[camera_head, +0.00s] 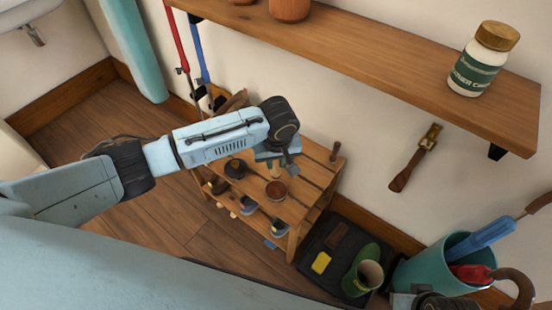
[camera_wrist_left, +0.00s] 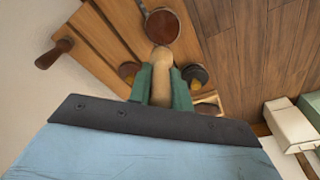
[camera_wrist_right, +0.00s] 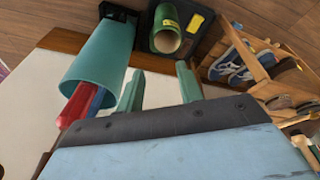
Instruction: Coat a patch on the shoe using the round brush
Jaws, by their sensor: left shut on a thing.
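My left gripper (camera_wrist_left: 161,80) is shut on a pale wooden handle (camera_wrist_left: 161,62), taken to be the round brush. Its bristles cannot be made out. In the head view my left arm reaches over a slatted wooden rack (camera_head: 315,178). An open tin of brown polish (camera_head: 275,191) sits on the rack top; it also shows just beyond the handle in the left wrist view (camera_wrist_left: 162,27). A brown shape, perhaps the shoe (camera_head: 234,102), is partly hidden behind my left arm. My right gripper (camera_wrist_right: 160,82) is open and empty, away from the rack.
A dark round item (camera_head: 235,168) and an upright wooden handle (camera_head: 336,151) are on the rack top. Blue sneakers (camera_wrist_right: 235,62) stand lower in the rack. A black tray (camera_head: 318,238) holds a green boot (camera_head: 367,272), beside a teal bucket (camera_head: 425,270). A wall shelf (camera_head: 385,75) overhangs.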

